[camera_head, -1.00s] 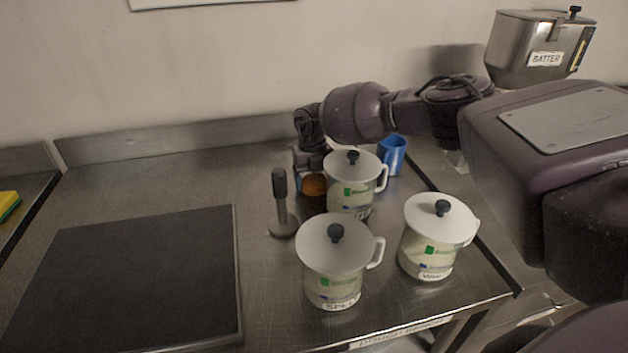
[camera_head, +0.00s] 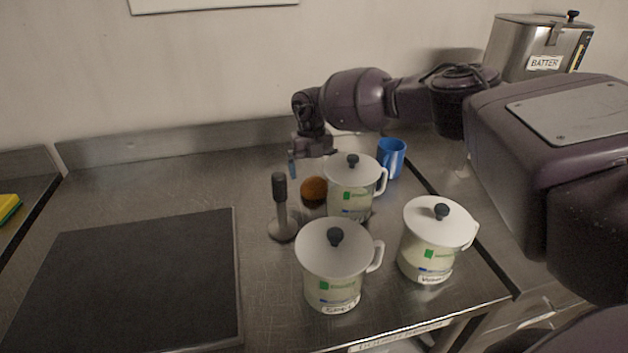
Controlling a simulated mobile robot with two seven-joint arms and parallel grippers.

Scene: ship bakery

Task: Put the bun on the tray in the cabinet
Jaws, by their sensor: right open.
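The bun (camera_head: 314,188) is a round orange-brown thing on the steel counter, left of the rear white-lidded container (camera_head: 348,196), which stands close beside it. My right gripper (camera_head: 307,168) comes in from the right and hangs above and behind the bun. It is open and empty, apart from the bun. A small blue fingertip shows on its left side; the other finger is hard to make out. No tray or cabinet can be made out. My left gripper is not in view.
A dark-handled steel tool (camera_head: 281,205) stands just left of the bun. Two more lidded containers (camera_head: 331,278) (camera_head: 430,252) stand in front, and a blue cup (camera_head: 391,158) behind right. A dark flat plate (camera_head: 125,280) covers the left counter. A batter bin (camera_head: 541,47) stands back right.

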